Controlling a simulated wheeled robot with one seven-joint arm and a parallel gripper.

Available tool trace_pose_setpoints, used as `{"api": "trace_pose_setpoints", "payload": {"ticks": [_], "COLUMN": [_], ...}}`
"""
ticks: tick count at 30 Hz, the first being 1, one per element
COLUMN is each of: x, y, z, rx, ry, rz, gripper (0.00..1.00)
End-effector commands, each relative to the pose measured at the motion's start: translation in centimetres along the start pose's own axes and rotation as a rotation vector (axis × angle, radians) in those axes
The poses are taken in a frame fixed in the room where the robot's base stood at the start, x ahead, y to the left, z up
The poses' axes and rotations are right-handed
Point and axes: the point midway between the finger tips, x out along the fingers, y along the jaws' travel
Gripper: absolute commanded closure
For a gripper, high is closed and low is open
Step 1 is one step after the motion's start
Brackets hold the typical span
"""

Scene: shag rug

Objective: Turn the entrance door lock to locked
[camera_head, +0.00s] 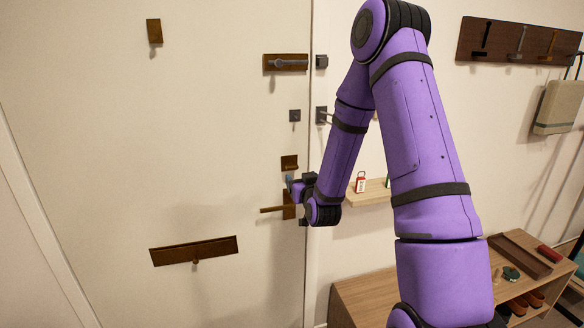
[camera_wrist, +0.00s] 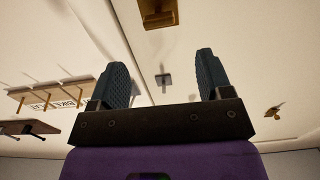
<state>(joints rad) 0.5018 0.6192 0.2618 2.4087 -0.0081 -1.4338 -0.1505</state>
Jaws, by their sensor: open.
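The entrance door (camera_head: 90,150) is cream and appears closed. Its lever handle (camera_head: 272,209) is brown, low near the right edge. A small brown plate (camera_head: 289,162), possibly the lock, sits just above the handle. A dark square fitting (camera_head: 294,115) and a bolt-like bar on a brown plate (camera_head: 286,62) are higher up. My gripper (camera_head: 290,180) is beside the handle, just below the small plate, and partly covers the handle's backplate. In the wrist view my gripper (camera_wrist: 162,82) is open, with nothing between its fingers. A brown fitting (camera_wrist: 158,12) shows beyond the fingertips. The lock's turned position is unclear.
A small wall shelf (camera_head: 368,192) holds a red-and-white item right of my forearm. A wooden bench (camera_head: 360,293) with shoes stands lower right. A hook rack (camera_head: 518,41) and a hanging bag (camera_head: 558,106) are at right. A brown mail slot (camera_head: 170,255) is low on the door.

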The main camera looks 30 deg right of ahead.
Motion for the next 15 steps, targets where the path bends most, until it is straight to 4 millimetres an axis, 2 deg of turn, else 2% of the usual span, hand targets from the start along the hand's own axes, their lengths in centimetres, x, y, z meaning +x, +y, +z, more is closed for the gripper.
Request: {"api": "trace_pose_setpoints", "payload": {"ticks": [5, 15], "x": [1.3, 7.2], "y": [0.1, 0.1], "z": [0.1, 0.0], "rx": [0.002, 0.002], "ry": [0.009, 0.009], "rz": [0.003, 0.003], "gripper": [0.28, 0.28]}}
